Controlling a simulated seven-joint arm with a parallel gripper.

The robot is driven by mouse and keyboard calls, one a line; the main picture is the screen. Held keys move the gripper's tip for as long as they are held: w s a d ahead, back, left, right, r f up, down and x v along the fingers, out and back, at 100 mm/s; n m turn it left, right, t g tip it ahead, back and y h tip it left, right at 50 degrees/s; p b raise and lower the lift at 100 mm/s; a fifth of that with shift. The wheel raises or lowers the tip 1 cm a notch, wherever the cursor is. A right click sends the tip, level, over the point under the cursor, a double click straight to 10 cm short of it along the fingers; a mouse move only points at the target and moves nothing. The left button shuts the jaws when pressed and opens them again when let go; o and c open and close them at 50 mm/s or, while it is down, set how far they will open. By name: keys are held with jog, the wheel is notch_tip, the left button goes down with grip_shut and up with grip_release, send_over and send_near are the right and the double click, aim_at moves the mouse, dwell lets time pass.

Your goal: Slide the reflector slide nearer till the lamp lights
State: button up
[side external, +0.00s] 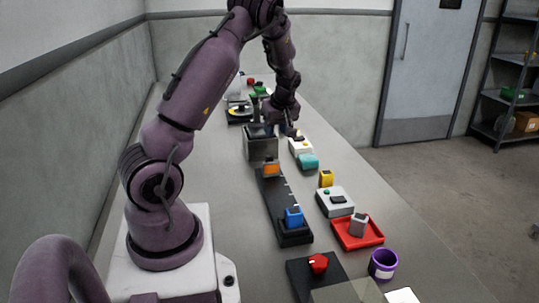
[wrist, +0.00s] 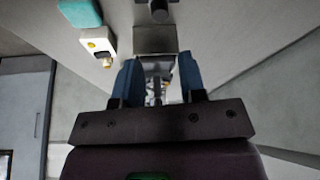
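A black rail (side external: 278,200) with pale tick marks lies along the bench. A blue block (side external: 294,217) sits at its near end and an orange block (side external: 271,169) at its far end. I cannot tell for sure which is the reflector slide. My gripper (side external: 288,124) is beyond the rail, beside a grey metal box (side external: 262,147). In the wrist view my gripper (wrist: 160,78) has its two blue fingers apart, with the grey metal box (wrist: 155,38) ahead. Metallic parts show between the fingers; contact is unclear. No lit lamp is clear.
A white box (side external: 301,146) and teal block (side external: 308,161) stand right of the metal box.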

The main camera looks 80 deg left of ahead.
aim_at(269, 155)
jog(key=x, duration=1.2)
jog(key=shift+s+d, duration=0.1)
jog(key=shift+d, duration=0.05)
